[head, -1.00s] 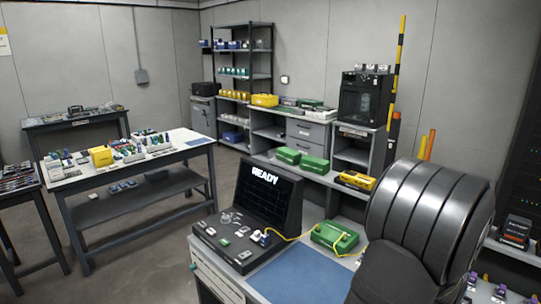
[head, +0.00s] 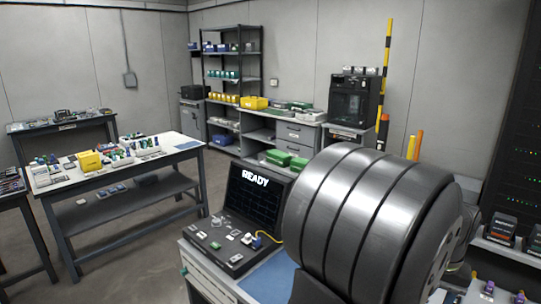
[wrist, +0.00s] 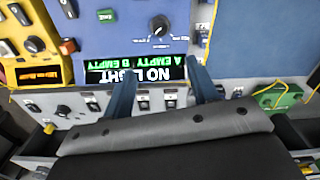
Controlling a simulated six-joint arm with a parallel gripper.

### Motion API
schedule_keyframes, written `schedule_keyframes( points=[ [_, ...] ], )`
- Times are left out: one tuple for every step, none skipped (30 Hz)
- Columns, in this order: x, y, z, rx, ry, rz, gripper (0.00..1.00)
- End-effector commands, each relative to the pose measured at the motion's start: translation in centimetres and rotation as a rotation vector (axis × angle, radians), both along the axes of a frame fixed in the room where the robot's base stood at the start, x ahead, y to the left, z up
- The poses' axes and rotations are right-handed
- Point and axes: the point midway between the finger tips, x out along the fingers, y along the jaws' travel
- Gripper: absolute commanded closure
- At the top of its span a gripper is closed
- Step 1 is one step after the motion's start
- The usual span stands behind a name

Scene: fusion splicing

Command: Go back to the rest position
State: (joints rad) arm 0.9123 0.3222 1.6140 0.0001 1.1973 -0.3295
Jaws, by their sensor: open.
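My gripper (wrist: 162,78) shows in the wrist view with its two dark blue-grey fingers apart and nothing between them. It is over a panel with a display (wrist: 135,70) that reads "NO LIGHT" and "EMPTY" upside down. The gripper is out of sight in the head view, where my own grey arm fills the lower right. The black splicer (head: 262,205) with "READY" on its raised screen stands left of the arm in the head view.
A yellow device (wrist: 35,58) is at left and a green box (wrist: 278,97) at right in the wrist view. A blue mat (head: 268,278) lies by the splicer, partly hidden by my arm. A white-topped table (head: 60,183) stands at left, with open floor between.

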Motion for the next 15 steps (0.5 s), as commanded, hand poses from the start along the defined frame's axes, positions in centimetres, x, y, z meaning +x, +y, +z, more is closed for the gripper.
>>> schedule_keyframes(
  points=[
    [-0.1, 0.2, -1.6, 0.010, 0.009, 0.000, 0.46],
    [-0.1, 0.2, -2.2, 0.010, 0.009, 0.000, 0.46],
    [-0.1, 0.2, -3.0, 0.010, 0.009, 0.000, 0.46],
    [-0.1, 0.2, -3.6, 0.010, 0.008, 0.000, 0.46],
    [-0.1, 0.2, -4.2, 0.010, 0.008, 0.000, 0.46],
    [-0.1, 0.1, -5.0, 0.010, 0.008, 0.000, 0.46],
    [-0.1, 0.2, -5.7, 0.010, 0.009, 0.000, 0.46],
    [-0.1, 0.2, -6.3, 0.010, 0.008, 0.000, 0.46],
    [-0.1, 0.2, -7.1, 0.010, 0.009, 0.000, 0.46],
    [-0.1, 0.1, -7.7, 0.010, 0.008, 0.000, 0.46],
    [-0.1, 0.2, -8.3, 0.010, 0.008, 0.000, 0.46],
    [-0.1, 0.2, -9.1, 0.010, 0.008, 0.000, 0.46],
    [-0.1, 0.2, -9.7, 0.010, 0.009, 0.000, 0.46],
    [-0.1, 0.1, -10.3, 0.010, 0.008, 0.000, 0.46],
    [-0.1, 0.2, -11.1, 0.010, 0.008, 0.000, 0.46]
  ],
)
